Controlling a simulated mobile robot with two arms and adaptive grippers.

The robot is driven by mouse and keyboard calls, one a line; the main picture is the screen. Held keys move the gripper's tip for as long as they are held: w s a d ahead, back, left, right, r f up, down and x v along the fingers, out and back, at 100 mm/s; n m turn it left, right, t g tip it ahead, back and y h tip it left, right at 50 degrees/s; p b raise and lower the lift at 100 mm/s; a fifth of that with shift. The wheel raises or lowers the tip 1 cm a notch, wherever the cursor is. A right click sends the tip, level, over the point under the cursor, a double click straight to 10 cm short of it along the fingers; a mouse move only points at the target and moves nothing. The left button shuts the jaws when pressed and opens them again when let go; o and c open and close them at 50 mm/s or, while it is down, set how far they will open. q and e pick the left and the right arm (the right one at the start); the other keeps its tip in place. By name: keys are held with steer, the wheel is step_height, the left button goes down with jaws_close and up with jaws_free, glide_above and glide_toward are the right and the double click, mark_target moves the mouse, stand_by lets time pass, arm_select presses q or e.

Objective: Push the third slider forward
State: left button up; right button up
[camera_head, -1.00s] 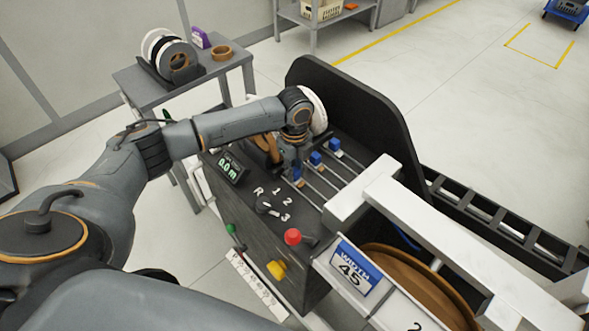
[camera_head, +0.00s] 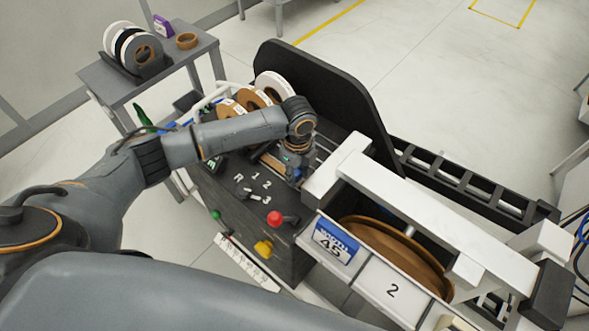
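The edge banding machine (camera_head: 233,208) has a dark top with slider rails (camera_head: 324,147) that run toward a white housing. My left gripper (camera_head: 294,168) points down over the rails, close to the housing's near end. A bit of blue (camera_head: 297,173) shows at its fingertips; I cannot tell whether this is a slider knob or which one. The gripper and wrist hide most of the sliders, and the finger opening is too small to read. My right gripper is not in view.
Tape rolls (camera_head: 254,98) stand behind my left forearm, before a black upright panel (camera_head: 318,88). A red button (camera_head: 275,218), a yellow knob (camera_head: 263,248) and a dial marked R, 1, 2, 3 lie in front. A side table (camera_head: 117,87) stands at the back left.

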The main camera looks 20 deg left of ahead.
mark_target(297, 173)
arm_select(q)
steer(key=shift+r, duration=0.1)
steer(key=shift+w+a+r, duration=0.1)
steer(key=shift+r, duration=0.2)
step_height(297, 173, up, 11)
steer(key=shift+r, duration=0.15)
stand_by(0.7)
